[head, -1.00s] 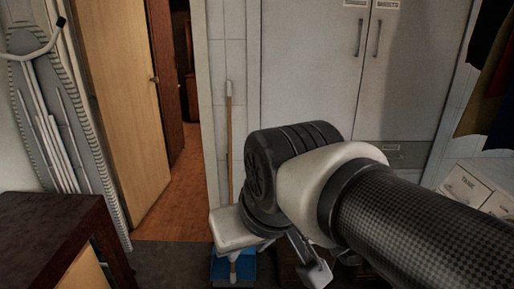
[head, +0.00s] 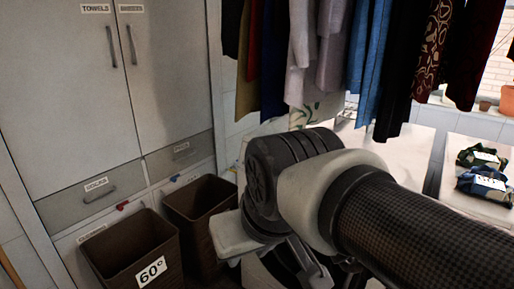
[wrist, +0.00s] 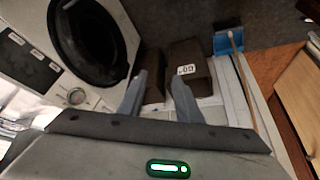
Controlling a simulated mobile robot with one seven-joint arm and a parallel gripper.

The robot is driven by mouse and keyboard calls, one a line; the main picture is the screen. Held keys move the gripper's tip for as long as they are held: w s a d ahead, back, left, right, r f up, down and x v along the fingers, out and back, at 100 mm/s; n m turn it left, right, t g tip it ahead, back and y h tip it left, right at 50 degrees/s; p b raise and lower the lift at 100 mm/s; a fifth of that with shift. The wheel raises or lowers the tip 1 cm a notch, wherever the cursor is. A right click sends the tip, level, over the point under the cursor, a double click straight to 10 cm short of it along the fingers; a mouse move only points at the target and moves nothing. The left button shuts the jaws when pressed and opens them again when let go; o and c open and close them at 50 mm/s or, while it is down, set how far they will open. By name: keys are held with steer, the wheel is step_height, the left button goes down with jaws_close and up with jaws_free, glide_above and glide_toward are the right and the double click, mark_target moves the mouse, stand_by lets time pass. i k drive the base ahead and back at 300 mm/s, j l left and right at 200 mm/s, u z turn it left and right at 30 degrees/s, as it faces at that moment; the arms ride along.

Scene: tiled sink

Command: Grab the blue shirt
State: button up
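A bright blue garment (head: 371,60) hangs among other clothes at the upper middle right of the head view; its top is out of frame. A darker blue garment (head: 273,80) hangs further left, between a red and a pale one. I cannot tell for sure which is the shirt. My gripper (wrist: 159,75) shows two fingers spread apart with nothing between them in the wrist view. It points down toward the baskets and floor, away from the clothes. In the head view my arm covers the space below the clothes, and the fingers are mostly hidden.
Brown baskets (head: 135,250) stand by the grey cabinet (head: 80,100) at left. A white table (head: 405,145) lies under the clothes, with folded dark clothes (head: 484,180) at right. The wrist view shows a front-loading washer (wrist: 90,40), a broom (wrist: 240,75) and a blue dustpan (wrist: 228,42).

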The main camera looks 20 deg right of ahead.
mark_target(484, 181)
steer(key=z, duration=2.4)
steer(key=i+l+u, duration=0.3)
steer(key=i+l, duration=0.25)
steer(key=l+u, duration=0.1)
steer(key=i, duration=0.1)
